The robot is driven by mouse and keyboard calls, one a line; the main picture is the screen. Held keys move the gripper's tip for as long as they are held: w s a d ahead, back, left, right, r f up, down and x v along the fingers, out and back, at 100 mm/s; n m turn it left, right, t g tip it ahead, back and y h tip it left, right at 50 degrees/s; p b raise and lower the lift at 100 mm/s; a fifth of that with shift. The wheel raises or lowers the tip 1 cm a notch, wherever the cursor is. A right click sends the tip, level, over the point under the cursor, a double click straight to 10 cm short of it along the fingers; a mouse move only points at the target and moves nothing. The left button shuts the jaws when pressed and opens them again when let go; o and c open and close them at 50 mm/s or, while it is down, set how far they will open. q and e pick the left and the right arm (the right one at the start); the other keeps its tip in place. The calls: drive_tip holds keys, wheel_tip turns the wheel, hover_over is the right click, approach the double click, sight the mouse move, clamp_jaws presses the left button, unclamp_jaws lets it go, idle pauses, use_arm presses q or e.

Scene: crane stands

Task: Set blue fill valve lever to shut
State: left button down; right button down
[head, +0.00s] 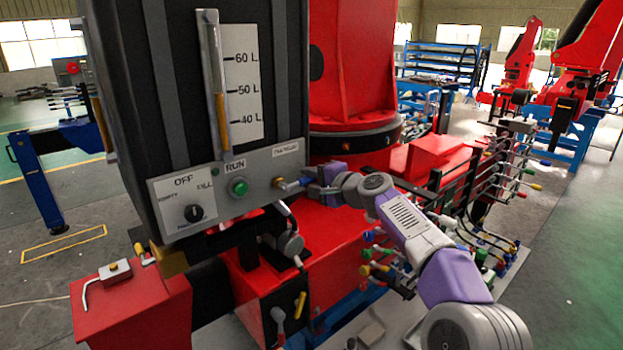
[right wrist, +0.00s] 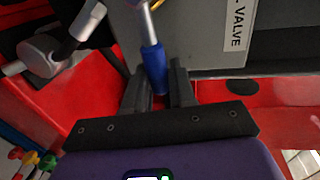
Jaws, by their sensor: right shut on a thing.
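The blue-sleeved lever (right wrist: 151,62) shows in the right wrist view, on a metal rod running up beside the grey panel with a label reading "VALVE" (right wrist: 237,25). My right gripper (right wrist: 158,88) is shut on this blue sleeve, one finger on either side. In the head view, my right gripper (head: 312,183) is at the right end of the tank's grey control panel (head: 255,178), by a brass fitting (head: 279,183). The lever is small and mostly hidden by the gripper there. My left gripper is out of view.
The dark tank (head: 130,90) has a level gauge (head: 213,85) marked 40 L to 60 L. A green button (head: 238,187) and a black knob (head: 194,213) are on the panel. A grey cylindrical fitting (head: 291,243) hangs below. Racks of coloured levers (head: 480,185) stand right of my arm.

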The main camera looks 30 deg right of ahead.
drive_tip(key=shift+f, duration=0.2)
drive_tip(key=c, duration=1.1)
unclamp_jaws()
drive_tip(key=shift+r, duration=0.1)
drive_tip(key=shift+s, duration=0.1)
drive_tip(key=b+v, duration=0.1)
drive_tip(key=v, duration=0.5)
drive_tip(key=shift+s+d+r+b, duration=0.15)
drive_tip(key=shift+s+b, duration=0.2)
drive_tip(key=shift+s, duration=0.35)
